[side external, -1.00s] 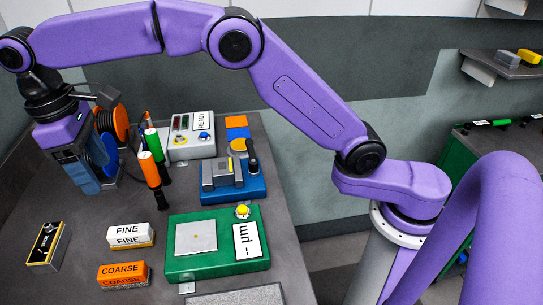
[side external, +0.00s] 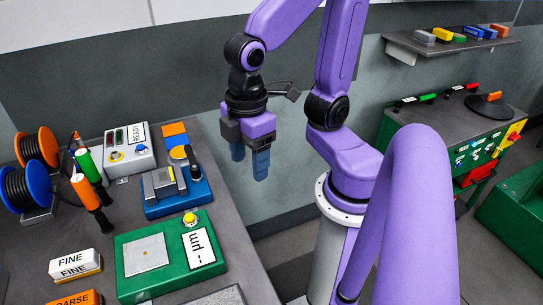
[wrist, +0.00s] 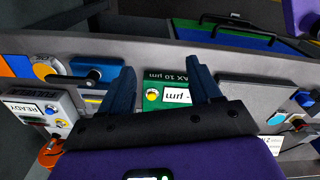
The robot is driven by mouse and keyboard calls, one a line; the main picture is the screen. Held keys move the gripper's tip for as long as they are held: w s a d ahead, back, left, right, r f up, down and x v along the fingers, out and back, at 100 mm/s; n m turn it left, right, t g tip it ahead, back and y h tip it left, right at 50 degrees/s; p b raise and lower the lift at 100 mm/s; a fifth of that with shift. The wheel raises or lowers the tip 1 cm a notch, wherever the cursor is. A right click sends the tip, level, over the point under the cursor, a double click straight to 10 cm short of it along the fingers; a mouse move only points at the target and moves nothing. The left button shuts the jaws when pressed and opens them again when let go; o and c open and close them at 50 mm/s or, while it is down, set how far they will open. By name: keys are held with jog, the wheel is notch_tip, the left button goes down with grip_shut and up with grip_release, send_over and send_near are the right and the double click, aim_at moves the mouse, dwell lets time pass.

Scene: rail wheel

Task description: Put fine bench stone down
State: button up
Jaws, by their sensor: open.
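The fine bench stone, a white block with a yellow base marked FINE (side external: 75,264), lies on the bench at the lower left in the side external view. The orange COARSE stone (side external: 74,299) lies in front of it, cut off by the frame's lower edge. My gripper (side external: 250,165) is open and empty, raised in the air past the bench's right edge, well away from the fine stone. In the wrist view, its two fingers (wrist: 163,85) stand apart with nothing held between them. I cannot make out the fine stone in the wrist view.
A green gauge plate with a yellow button (side external: 145,253) sits right of the stones. Behind it are a blue fixture (side external: 180,200), a READY box (side external: 132,158), screwdriver-like tools (side external: 88,190) and cable spools (side external: 25,187). A green machine (side external: 455,135) and a shelf (side external: 455,45) stand at right.

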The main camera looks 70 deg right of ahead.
jog(key=s+d, duration=0.1)
jog(key=s+d+f, duration=0.2)
jog(key=shift+s+d, duration=0.25)
jog(key=shift+d, duration=0.15)
jog(key=shift+o, duration=0.4)
jog(key=shift+r, duration=0.1)
dwell(0.9)
notch_tip(320, 180, up, 6)
jog(key=m+g+h, duration=0.1)
jog(key=m, duration=0.2)
send_over(70, 261)
jog(key=w+a, duration=0.1)
jog(key=f, duration=1.1)
jog(key=s+d+f, duration=0.1)
jog(key=f, duration=0.5)
jog(key=shift+d+f, duration=0.1)
jog(key=shift+f, duration=0.25)
